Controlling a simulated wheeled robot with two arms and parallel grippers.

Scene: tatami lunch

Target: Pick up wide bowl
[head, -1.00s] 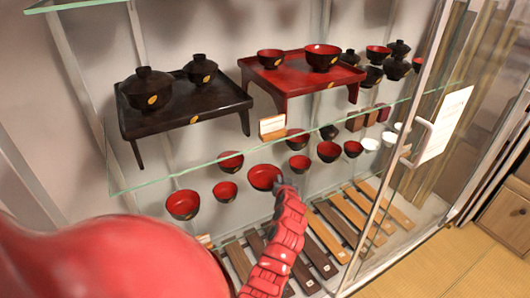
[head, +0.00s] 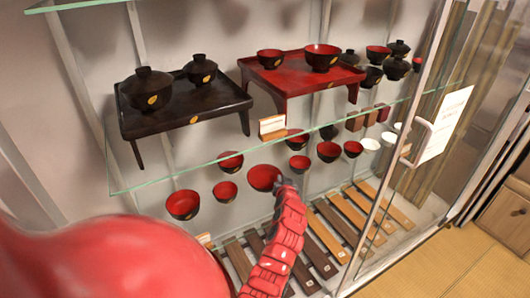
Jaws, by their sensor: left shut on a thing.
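The wide bowl (head: 264,177) is red inside and dark outside, seen below the upper glass shelf in the middle of the head view. My left gripper (head: 283,187) reaches up to its lower right rim at the end of my red arm and is shut on it. The fingertips are small and partly hidden by the hand. Whether the bowl touches the shelf beneath it cannot be told. My right gripper is not in view.
Several similar bowls stand close by, including ones to the left (head: 183,204) and right (head: 328,151). The glass shelf edge (head: 220,160) runs just above. A glass door with a handle (head: 416,143) stands at the right. Wooden slats (head: 325,236) lie below.

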